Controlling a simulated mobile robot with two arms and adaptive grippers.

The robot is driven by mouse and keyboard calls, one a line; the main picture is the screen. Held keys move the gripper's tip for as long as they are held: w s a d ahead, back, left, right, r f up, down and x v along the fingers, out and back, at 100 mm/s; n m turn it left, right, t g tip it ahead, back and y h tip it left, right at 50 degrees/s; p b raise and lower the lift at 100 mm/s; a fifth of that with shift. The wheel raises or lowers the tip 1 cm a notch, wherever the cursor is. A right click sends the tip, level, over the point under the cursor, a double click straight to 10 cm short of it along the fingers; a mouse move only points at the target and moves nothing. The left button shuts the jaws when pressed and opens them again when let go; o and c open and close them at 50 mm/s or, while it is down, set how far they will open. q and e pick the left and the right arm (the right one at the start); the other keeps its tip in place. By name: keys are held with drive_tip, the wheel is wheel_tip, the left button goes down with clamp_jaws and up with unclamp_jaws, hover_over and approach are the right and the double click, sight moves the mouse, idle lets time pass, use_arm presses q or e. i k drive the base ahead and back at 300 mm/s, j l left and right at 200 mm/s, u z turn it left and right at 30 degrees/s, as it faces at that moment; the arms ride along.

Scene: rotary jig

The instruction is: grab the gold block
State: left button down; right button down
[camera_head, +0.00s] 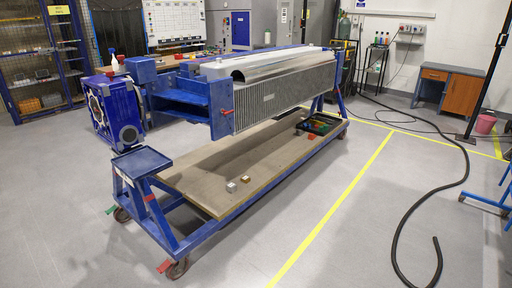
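A small gold block (245,179) sits on the low wooden deck (200,172) of the blue wheeled jig, near the deck's front edge. A small silver-grey block (231,187) lies just to its left, a little nearer to me, and the two look slightly apart. Neither of my grippers is in view, so nothing shows of their distance to the gold block or of their state.
The jig's blue frame (202,238) stands on casters around the deck. A large finned metal unit (285,88) hangs above the deck. A dark tray (319,124) with coloured items lies at the deck's far right. A black hose (408,215) crosses the floor at right.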

sight(245, 178)
drive_tip(key=i+l, duration=0.1)
drive_tip(key=i, duration=0.35)
drive_tip(key=i+l+u, duration=0.1)
drive_tip(key=i, duration=0.35)
drive_tip(key=i+l, duration=0.15)
drive_tip(key=i, duration=0.3)
drive_tip(key=i+l+u, duration=0.1)
drive_tip(key=i+u, duration=0.2)
drive_tip(key=i, duration=0.45)
